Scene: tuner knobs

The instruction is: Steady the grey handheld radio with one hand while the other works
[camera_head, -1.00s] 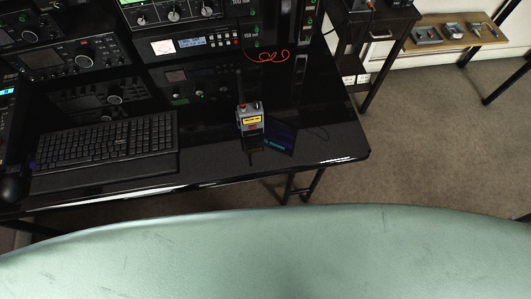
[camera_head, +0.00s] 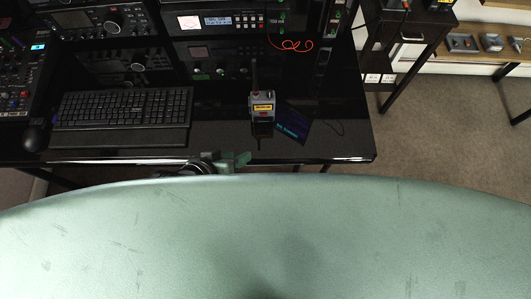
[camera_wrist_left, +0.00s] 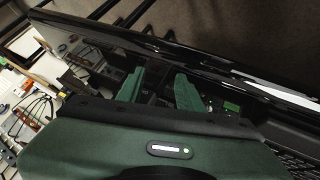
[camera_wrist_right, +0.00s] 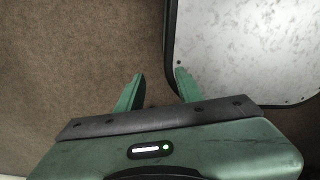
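The grey handheld radio (camera_head: 262,102) stands upright on the black desk, with a yellow display, a red mark and a dark antenna. My left gripper (camera_head: 240,160) shows at the desk's front edge, in front of and a little left of the radio, apart from it. In the left wrist view its two green fingers (camera_wrist_left: 158,82) are spread. A dark shape lies beyond them, and I cannot tell whether it is the radio. My right gripper (camera_wrist_right: 158,84) shows only in its own wrist view, open and empty above the floor.
A black keyboard (camera_head: 122,110) lies left of the radio, with a mouse (camera_head: 33,138) beside it. A dark flat screen (camera_head: 292,126) lies just right of the radio. The desk's front right is mostly clear.

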